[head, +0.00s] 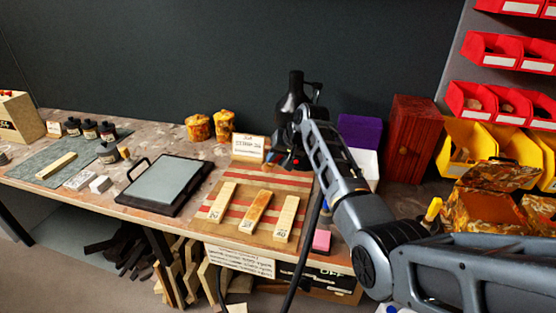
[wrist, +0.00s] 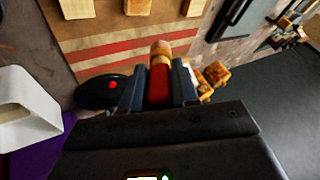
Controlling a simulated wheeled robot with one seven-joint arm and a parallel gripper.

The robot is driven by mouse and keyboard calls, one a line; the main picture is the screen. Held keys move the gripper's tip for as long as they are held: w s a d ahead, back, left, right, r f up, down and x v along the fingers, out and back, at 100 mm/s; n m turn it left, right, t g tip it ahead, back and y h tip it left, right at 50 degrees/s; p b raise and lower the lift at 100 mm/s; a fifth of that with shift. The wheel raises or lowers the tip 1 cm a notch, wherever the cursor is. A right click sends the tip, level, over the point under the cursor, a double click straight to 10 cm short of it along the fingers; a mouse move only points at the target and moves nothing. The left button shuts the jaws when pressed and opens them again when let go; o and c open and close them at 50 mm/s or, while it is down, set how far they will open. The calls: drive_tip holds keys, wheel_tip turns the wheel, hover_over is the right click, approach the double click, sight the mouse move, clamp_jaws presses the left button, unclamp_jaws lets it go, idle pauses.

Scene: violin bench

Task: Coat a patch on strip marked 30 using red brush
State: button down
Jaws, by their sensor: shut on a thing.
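My gripper (wrist: 158,88) is shut on the red brush (wrist: 159,80), seen in the wrist view. The brush's red part is between the fingers and its tan end sticks out past them. Three wooden strips lie side by side on the board: a pale left strip (head: 217,207), an amber-stained middle strip (head: 255,212) and a pale right strip (head: 287,219). Their near-end numbers are small; the middle one seems to read 30. The gripper is apart from the strips.
The striped board (head: 246,193) lies on the bench. A dark-framed tray (head: 166,183) is left of it and a pink block (head: 321,241) right of it. A purple box (head: 359,130) is back right.

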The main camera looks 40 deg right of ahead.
idle(0.5)
drive_tip(key=shift+f, duration=0.3)
